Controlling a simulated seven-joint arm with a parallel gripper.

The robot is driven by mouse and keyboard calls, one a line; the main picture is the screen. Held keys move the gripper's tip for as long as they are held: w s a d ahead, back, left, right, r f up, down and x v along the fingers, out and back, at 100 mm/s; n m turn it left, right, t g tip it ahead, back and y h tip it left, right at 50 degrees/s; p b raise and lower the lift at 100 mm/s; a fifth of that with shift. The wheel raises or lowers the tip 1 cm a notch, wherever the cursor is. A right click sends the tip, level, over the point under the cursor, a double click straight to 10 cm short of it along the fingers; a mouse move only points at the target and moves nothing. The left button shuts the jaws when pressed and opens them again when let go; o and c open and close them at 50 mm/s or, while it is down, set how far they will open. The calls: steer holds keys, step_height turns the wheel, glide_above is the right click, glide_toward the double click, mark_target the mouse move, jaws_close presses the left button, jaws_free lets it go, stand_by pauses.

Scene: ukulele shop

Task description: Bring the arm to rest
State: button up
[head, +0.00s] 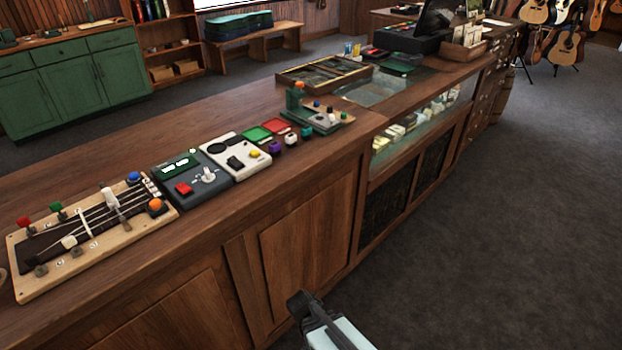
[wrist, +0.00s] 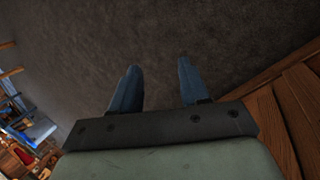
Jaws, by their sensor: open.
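My gripper (wrist: 158,68) shows in the wrist view as two blue fingers standing apart with nothing between them. It is open and empty, with the dark carpet behind it. In the head view only a dark piece and a pale piece of my arm show at the bottom edge, in front of the counter's wooden front; the fingertips cannot be made out there.
The wooden counter (head: 300,222) runs diagonally across the head view. On it stand a ukulele-like board (head: 32,278), a dark control box (head: 203,200), a white box (head: 222,147) and a tray (head: 297,72). Open carpet (head: 500,250) lies to the right.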

steer(key=s+d+f+g+y, duration=0.2)
steer(key=s+d+f, duration=0.3)
steer(key=s, duration=0.3)
steer(key=s+d+f+g+y, duration=0.3)
steer(key=s+d+f, duration=0.3)
steer(key=s, duration=0.3)
steer(key=shift+s+d+f, duration=0.2)
steer(key=shift+s+d, duration=0.05)
steer(key=shift+d, duration=0.05)
